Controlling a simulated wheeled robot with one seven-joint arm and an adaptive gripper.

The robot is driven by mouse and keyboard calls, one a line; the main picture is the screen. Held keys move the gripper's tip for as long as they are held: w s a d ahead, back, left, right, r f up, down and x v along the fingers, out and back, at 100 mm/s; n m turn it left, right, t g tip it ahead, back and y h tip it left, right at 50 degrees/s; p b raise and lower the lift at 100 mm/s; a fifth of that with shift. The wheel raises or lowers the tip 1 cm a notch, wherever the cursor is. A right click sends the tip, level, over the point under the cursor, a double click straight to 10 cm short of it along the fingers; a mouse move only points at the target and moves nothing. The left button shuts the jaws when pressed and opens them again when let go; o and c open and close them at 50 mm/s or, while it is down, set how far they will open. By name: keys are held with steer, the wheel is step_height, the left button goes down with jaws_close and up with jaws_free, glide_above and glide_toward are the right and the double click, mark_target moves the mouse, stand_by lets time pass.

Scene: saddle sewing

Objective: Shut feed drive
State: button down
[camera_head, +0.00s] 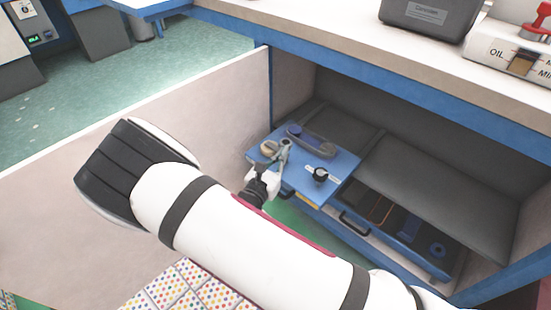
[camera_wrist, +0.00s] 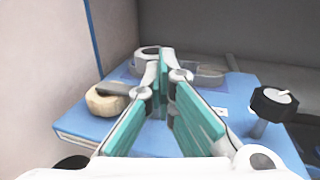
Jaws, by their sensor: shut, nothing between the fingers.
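No label that I can read marks the feed drive. A blue flat-topped unit (camera_head: 335,167) stands out from the open bay under the bench; its top also fills the middle of the wrist view (camera_wrist: 80,127). On it are a black knob (camera_head: 320,175), at the right in the wrist view (camera_wrist: 275,102), and a round tan piece (camera_head: 268,148), at the left there (camera_wrist: 104,101). A dark blue-grey elongated part (camera_head: 312,141) lies behind. My gripper (camera_head: 283,149) is shut and empty over the unit's near left part, its teal-padded fingers (camera_wrist: 168,62) pointing toward the back. Contact is unclear.
An open drawer (camera_head: 440,275) with a black handle and several tools sits to the right of the unit.

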steer(key=w+d, duration=0.4)
steer(key=w, duration=0.1)
steer(key=w+d+p, duration=0.1)
steer(key=w+d, duration=0.4)
steer(key=w, duration=0.1)
steer(key=w+d+p, duration=0.1)
steer(key=w+d, duration=0.3)
steer(key=w, duration=0.2)
steer(key=shift+w+d, duration=0.2)
steer(key=shift+d, duration=0.15)
steer(key=shift+w+d+r, duration=0.1)
steer(key=shift+w+d, duration=0.1)
steer(key=shift+w, duration=0.1)
steer(key=p+v, duration=0.4)
steer(key=v, duration=1)
steer(key=shift+s+a, duration=0.15)
